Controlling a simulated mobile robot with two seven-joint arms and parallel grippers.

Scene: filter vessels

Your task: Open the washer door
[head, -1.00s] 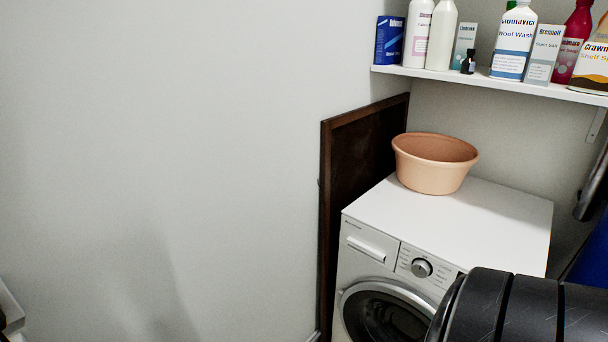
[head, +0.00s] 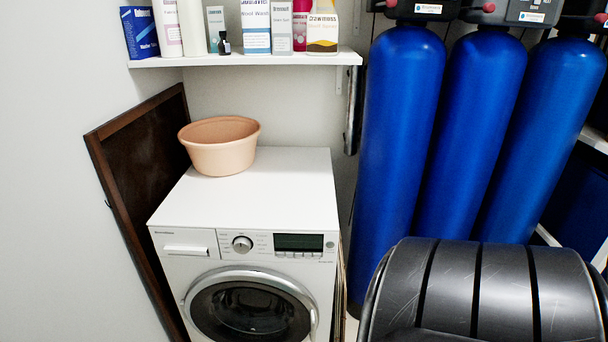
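The white washer (head: 180,243) stands left of centre in the head view, its front facing me. Its round door (head: 197,305) has a silver ring and dark glass and looks closed. The lower part of the door is cut off by the bottom edge of the picture. A dial and a dark display sit on the panel above it. Neither of my grippers is in view. A large black ribbed part, which looks like my own arm, fills the lower right, to the right of the washer.
A terracotta-coloured bowl (head: 222,150) stands on the washer top. A dark framed board (head: 130,180) leans at its left. A shelf (head: 240,59) with bottles and boxes hangs above. Several tall blue vessels (head: 400,130) stand at the right, behind the black part.

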